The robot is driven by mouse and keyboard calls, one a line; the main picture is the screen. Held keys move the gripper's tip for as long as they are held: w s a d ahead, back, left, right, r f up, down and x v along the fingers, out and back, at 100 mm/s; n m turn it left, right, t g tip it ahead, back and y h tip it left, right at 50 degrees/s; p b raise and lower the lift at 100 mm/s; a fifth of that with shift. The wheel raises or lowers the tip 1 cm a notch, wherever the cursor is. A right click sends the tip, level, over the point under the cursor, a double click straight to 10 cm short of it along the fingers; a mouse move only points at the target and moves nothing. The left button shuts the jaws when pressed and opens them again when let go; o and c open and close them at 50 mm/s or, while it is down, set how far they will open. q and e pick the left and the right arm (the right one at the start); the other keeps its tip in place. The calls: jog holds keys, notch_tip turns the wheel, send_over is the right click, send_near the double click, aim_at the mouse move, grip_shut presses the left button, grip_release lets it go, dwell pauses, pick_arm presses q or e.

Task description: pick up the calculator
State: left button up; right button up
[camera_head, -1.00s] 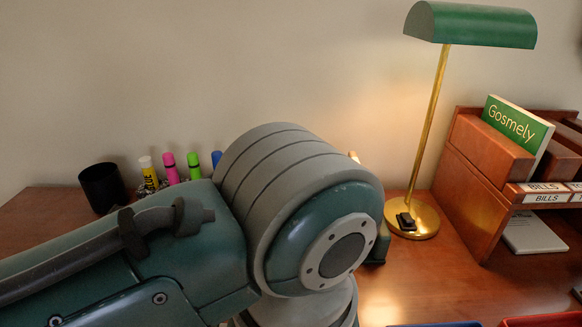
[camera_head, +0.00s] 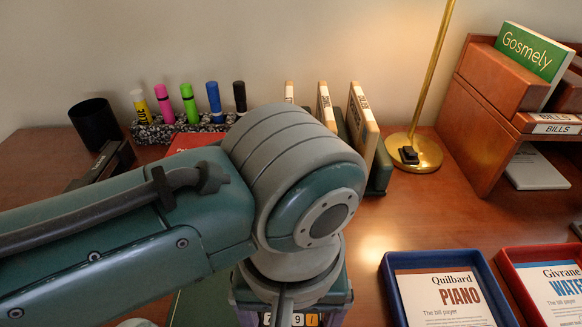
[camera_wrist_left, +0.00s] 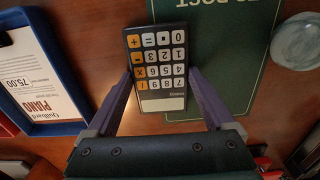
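The calculator (camera_wrist_left: 158,66) is dark with white and orange keys and a pale display. In the left wrist view it lies partly on a green sheet lettered "POST" (camera_wrist_left: 232,70). My left gripper (camera_wrist_left: 163,74) is open, with one purple finger on each side of the calculator; whether either finger touches it is unclear. In the head view my left arm hides most of the calculator; only a few keys (camera_head: 299,320) show at the bottom edge. My right gripper is in neither view.
A blue tray (camera_head: 392,288) with a "Piano" bill and a red tray (camera_head: 512,283) stand at right. Behind are a brass lamp (camera_head: 427,152), a wooden organizer (camera_head: 478,120), a black cup (camera_head: 96,124) and several markers. A clear round object (camera_wrist_left: 296,40) lies by the green sheet.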

pick_arm(q)
jog(key=c, duration=0.6)
jog(key=shift+c, duration=0.2)
